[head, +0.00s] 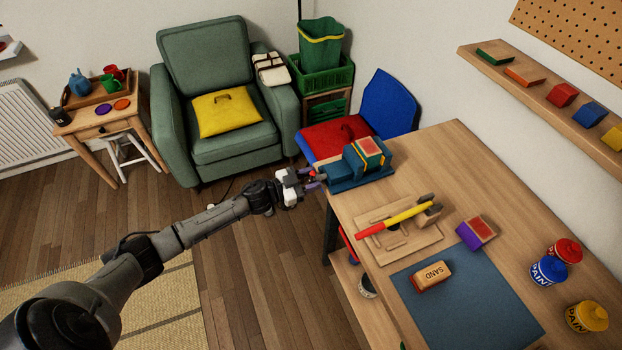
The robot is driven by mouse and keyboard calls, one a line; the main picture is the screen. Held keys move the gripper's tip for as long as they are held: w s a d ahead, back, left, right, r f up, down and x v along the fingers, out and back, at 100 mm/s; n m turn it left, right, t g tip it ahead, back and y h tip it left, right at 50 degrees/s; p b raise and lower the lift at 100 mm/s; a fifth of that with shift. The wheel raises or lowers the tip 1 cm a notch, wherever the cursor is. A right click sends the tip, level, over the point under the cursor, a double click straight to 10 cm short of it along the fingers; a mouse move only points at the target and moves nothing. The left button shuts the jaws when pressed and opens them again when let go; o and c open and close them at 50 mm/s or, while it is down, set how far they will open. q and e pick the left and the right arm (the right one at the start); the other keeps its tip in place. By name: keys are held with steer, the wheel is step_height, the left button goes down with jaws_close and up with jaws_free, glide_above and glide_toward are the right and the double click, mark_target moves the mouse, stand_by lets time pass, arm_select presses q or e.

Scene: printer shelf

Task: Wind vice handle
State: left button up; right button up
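My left gripper (316,180) is at the vice's left end, just off the bench edge, where the handle would be. My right gripper is not in view.
On the bench are a hammer with a red and yellow handle (400,215), a purple-sided block (477,232), a sanding block (431,276) on a blue mat (475,310), and paint tins (549,271). A blue and red chair (388,103) stands behind the vice.

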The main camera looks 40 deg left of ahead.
arm_select(q)
steer(key=c, duration=0.7)
